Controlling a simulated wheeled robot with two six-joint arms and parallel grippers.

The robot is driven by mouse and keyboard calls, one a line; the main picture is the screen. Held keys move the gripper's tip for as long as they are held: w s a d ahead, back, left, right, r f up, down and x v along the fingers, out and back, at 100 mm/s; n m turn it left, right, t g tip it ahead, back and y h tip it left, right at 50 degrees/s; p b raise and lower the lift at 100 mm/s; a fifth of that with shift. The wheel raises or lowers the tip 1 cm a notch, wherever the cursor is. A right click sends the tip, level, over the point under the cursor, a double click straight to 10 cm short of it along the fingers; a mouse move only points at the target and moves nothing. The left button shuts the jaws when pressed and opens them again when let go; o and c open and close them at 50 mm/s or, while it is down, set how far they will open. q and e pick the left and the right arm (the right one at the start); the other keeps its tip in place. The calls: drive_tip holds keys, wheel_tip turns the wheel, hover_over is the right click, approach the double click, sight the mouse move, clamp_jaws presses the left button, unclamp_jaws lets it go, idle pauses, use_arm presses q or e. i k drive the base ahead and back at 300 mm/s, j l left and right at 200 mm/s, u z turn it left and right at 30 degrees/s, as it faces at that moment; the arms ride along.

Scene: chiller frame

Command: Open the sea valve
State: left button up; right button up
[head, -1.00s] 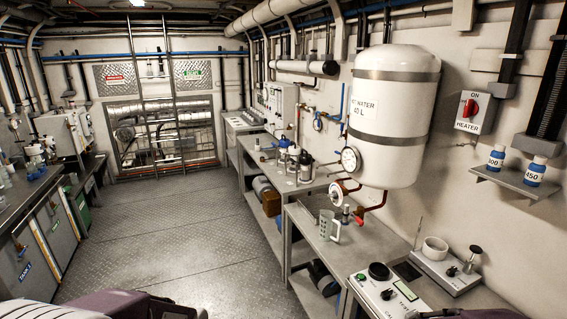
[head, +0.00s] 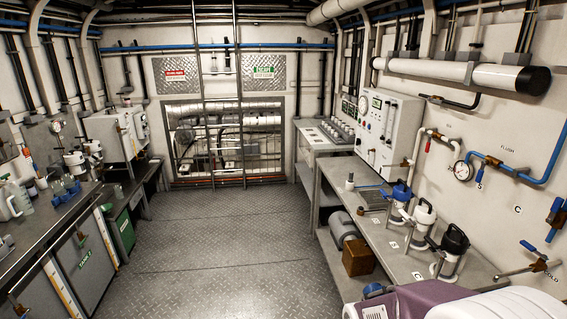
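No valve carries a readable "sea" label. On the right wall, a red lever (head: 428,145) sits on a white pipe and a small blue lever (head: 480,174) hangs from the blue pipe by a round gauge (head: 463,171); a letter that looks like S is below it. A larger blue handle (head: 555,211) is at the right edge, near a letter C. A lower blue lever (head: 529,246) is on a pipe near a "COLD" label. Which one is the sea valve, I cannot tell. Neither gripper shows; only a purple and white part of mine is at the bottom right.
The right bench (head: 385,229) holds canisters with blue (head: 401,192), white (head: 424,208) and black tops (head: 455,240). A control panel (head: 389,128) is behind them. A brown box (head: 358,258) sits under the bench. The floor (head: 215,240) in the middle is clear.

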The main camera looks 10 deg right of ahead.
sight(428, 144)
drive_tip(key=i+z, duration=0.2)
drive_tip(key=i, duration=0.55)
drive_tip(key=i+j+z, duration=0.2)
drive_tip(key=i, duration=0.5)
drive_tip(key=i+l+z, duration=0.1)
drive_tip(key=i+z, duration=0.15)
drive_tip(key=z, duration=0.15)
drive_tip(key=i+z, duration=0.2)
drive_tip(key=z, duration=0.2)
drive_tip(key=i+z, duration=0.25)
drive_tip(key=z, duration=0.15)
drive_tip(key=i+j+z, duration=0.1)
drive_tip(key=i+z, duration=0.15)
drive_tip(key=z, duration=0.15)
